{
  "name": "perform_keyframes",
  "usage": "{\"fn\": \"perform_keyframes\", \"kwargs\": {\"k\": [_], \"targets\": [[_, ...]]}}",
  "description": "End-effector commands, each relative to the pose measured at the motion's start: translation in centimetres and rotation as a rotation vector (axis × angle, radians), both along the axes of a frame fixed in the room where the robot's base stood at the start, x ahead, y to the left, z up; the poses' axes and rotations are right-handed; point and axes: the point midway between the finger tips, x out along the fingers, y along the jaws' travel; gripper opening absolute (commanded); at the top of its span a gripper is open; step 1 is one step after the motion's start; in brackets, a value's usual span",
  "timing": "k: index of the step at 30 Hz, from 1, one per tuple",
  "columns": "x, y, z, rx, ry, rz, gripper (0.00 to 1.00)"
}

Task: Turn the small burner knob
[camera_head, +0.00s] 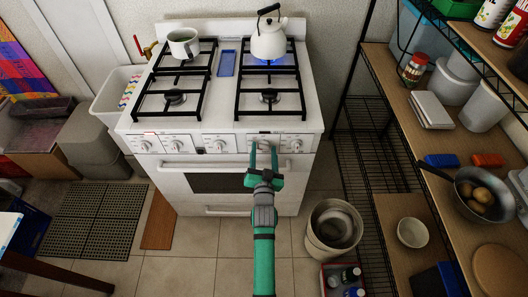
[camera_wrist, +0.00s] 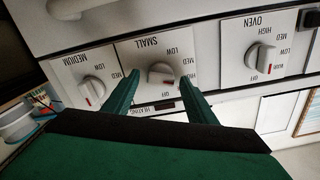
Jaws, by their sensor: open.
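The small burner knob (camera_wrist: 161,74) is a white knob with a red mark, on a panel labelled SMALL in the wrist view. Its mark points to the lower right, close to the OFF label. My gripper (camera_wrist: 160,78) is open, with one green finger on each side of the knob in that view. I cannot tell whether either finger touches it. In the head view my gripper (camera_head: 264,150) is at the front panel of the white stove (camera_head: 219,128), and its fingers partly hide the knob there.
The medium knob (camera_wrist: 90,88) and oven knob (camera_wrist: 266,57) flank it. A white kettle (camera_head: 270,40) sits over a blue flame; a pot (camera_head: 184,42) stands back left. An oven handle (camera_head: 215,165) lies below the panel. A bin (camera_head: 313,238) and shelving (camera_head: 390,203) are at right.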

Motion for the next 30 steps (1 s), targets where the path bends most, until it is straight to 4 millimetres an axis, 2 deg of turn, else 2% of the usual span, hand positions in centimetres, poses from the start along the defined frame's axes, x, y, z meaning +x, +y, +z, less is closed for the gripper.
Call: {"fn": "perform_keyframes", "kwargs": {"k": [5, 15, 21, 30], "targets": [[-1.1, 0.0, -0.1, 0.000, 0.001, 0.000, 0.52], [-6.9, -0.3, -0.1, 0.000, 0.002, -0.005, 0.52], [-9.5, -0.4, -0.1, 0.000, 0.001, -0.007, 0.52], [-10.8, 0.0, 0.0, 0.000, 0.000, 0.000, 0.52]]}}
